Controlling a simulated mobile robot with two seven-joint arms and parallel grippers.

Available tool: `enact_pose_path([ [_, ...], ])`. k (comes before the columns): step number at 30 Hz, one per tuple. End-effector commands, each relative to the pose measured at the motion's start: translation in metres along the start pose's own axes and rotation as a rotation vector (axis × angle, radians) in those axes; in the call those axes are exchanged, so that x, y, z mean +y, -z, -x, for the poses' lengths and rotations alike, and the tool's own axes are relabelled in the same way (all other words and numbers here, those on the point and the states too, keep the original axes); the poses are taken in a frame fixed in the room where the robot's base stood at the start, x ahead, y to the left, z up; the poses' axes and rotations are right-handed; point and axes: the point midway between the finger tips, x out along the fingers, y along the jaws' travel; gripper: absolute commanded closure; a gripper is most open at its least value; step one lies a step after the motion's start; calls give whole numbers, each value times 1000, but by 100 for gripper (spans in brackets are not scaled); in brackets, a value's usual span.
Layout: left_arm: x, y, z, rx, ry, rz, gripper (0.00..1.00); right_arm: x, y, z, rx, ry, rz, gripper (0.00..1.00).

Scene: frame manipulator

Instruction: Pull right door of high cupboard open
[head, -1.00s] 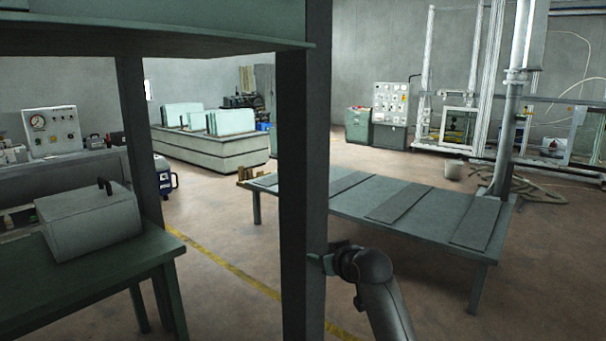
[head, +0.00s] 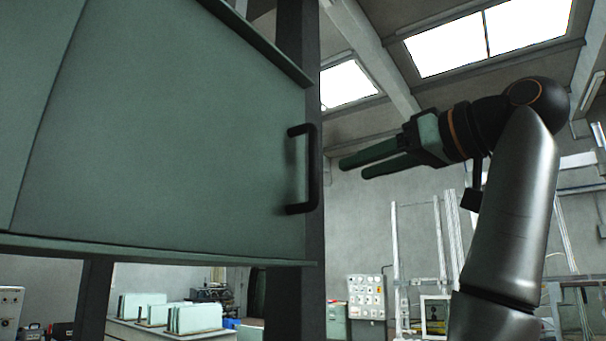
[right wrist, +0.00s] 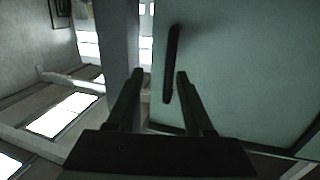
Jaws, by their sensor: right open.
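The high cupboard's right door (head: 170,125) is a flat green panel that looks shut. Its black vertical bar handle (head: 311,168) sits near the door's right edge. My right gripper (head: 352,168) is open and empty, just right of the handle in the head view, fingers pointing left towards it. In the right wrist view the handle (right wrist: 171,65) shows beyond the fingertips (right wrist: 158,75), close to the finger on the right. I see no contact with the handle. My left gripper is out of view.
A dark upright post (head: 297,300) stands by the cupboard's right edge. A green ledge (head: 160,250) runs under the door. A grey control panel (head: 366,297) and white frames (head: 420,250) stand farther back. The space around my right arm looks free.

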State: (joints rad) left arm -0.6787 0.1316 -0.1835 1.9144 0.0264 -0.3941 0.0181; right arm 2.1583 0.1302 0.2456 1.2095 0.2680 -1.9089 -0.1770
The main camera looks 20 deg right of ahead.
Motion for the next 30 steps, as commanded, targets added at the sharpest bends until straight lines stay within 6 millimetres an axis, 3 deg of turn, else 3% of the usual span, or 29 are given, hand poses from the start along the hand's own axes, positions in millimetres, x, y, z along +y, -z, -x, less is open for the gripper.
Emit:
enact_pose_path([
  [1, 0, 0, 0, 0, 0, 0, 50, -6, 9, 16, 13, 13, 9, 48],
  [3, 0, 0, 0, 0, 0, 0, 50, -11, 16, 29, 21, 25, 18, 48],
  [8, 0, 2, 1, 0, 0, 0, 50, -16, 22, 33, 24, 36, 25, 48],
  [24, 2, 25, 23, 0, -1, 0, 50, -20, 26, -65, 23, 36, 24, 48],
  [30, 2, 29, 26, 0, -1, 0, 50, -20, 25, -83, 26, 34, 24, 48],
])
